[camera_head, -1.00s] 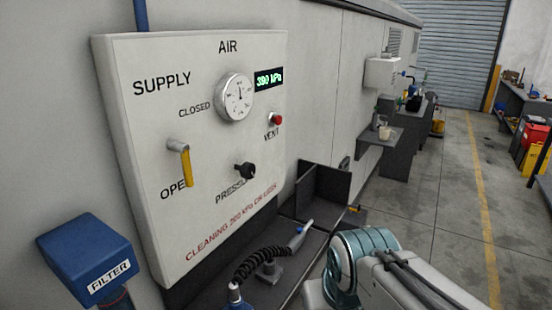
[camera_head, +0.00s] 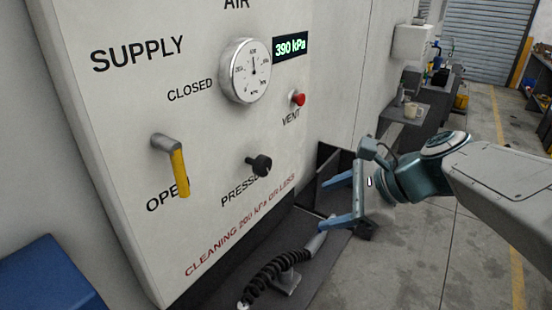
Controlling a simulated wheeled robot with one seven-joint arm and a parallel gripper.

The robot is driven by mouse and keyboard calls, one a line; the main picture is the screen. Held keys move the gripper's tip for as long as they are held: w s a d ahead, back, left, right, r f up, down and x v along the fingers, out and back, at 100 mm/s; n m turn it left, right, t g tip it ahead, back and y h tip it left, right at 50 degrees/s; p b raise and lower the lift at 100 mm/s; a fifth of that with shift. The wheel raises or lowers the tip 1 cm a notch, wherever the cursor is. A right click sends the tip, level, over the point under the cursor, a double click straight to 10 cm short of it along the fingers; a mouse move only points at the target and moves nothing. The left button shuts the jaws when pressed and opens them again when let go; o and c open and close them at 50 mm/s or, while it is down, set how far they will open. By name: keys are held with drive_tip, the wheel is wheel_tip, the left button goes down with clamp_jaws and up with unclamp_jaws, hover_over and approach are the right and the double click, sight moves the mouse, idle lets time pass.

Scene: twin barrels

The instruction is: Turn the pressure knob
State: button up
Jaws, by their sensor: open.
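The black pressure knob (camera_head: 260,165) sticks out of the lower right of the white air panel (camera_head: 215,205), above the printed word "PRESSURE", which the knob partly covers. My gripper (camera_head: 333,200) is to the right of the knob and a little lower, its two blue fingers spread and pointing left toward the panel. It is open and empty, apart from the knob. The round gauge (camera_head: 246,71) is above the knob, and the green display (camera_head: 290,46) reads 390 kPa.
The yellow supply lever (camera_head: 177,168) hangs down toward "OPEN". A red vent button (camera_head: 298,99) is above right of the knob. A coiled black hose (camera_head: 275,273) lies on the dark shelf below. A blue filter box (camera_head: 48,275) is at the lower left.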

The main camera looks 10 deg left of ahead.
sight(267, 165)
drive_tip(key=w+a+r+m+y, duration=0.4)
drive_tip(key=w+r+m, duration=0.1)
drive_tip(key=w+m, duration=0.1)
drive_tip(key=shift+t, duration=0.4)
drive_tip(key=p+x, duration=0.1)
drive_tip(key=x, duration=1.2)
drive_tip(key=shift+a+f, duration=0.15)
drive_tip(key=shift+f, duration=0.05)
drive_tip(key=c, duration=0.9)
